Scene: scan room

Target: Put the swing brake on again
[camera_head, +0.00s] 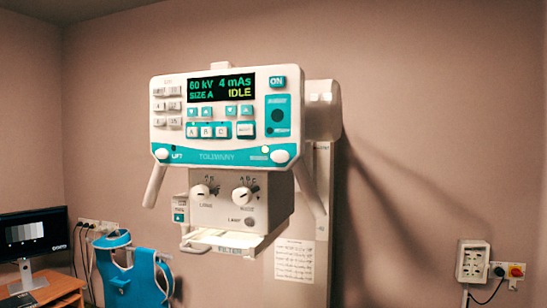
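The white and teal X-ray tube head (220,115) hangs at the middle, its control panel facing me. Its display (221,88) reads 60 kV, 4 mAs, SIZE A, IDLE. A white knob (161,154) sits at the panel's lower left, beside the label LIFT. A similar white knob (281,156) sits at the lower right. A small pale lamp (265,149) is near it; the label there is too small to read. I cannot tell which control is the swing brake or how it is set. Neither of my grippers is in view.
Handles slope down from both sides of the head. Below is the collimator (240,200) with two dials and an open filter slot (222,240).

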